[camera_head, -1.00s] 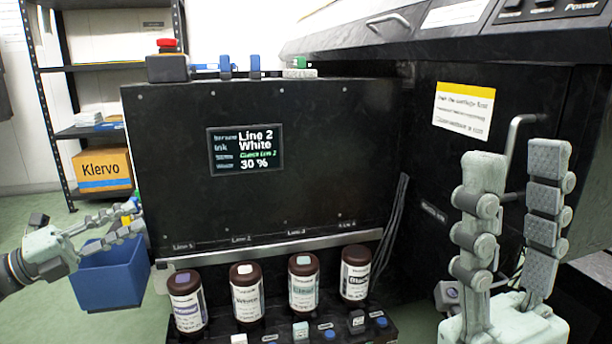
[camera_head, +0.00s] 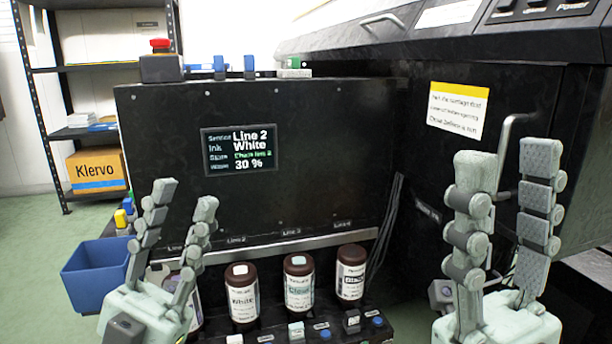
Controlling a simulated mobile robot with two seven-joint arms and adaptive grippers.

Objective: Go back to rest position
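My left gripper (camera_head: 182,208) points up at the lower left, in front of the black machine (camera_head: 320,135). Its fingers are apart with nothing between them. My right gripper (camera_head: 505,165) points up at the right, its fingers apart and empty. Several brown ink bottles stand in a row at the machine's base: the White bottle (camera_head: 243,302), a bottle with a pale green-grey label (camera_head: 299,290) and the Black bottle (camera_head: 350,283). The leftmost bottle (camera_head: 196,308) is mostly hidden behind my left gripper.
A blue bin (camera_head: 92,280) is at the left, beside my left gripper. The machine's screen (camera_head: 239,149) reads Line 2, White, 30 %. A shelf with a Klervo box (camera_head: 97,170) stands at the back left. A metal handle (camera_head: 508,145) is behind my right gripper.

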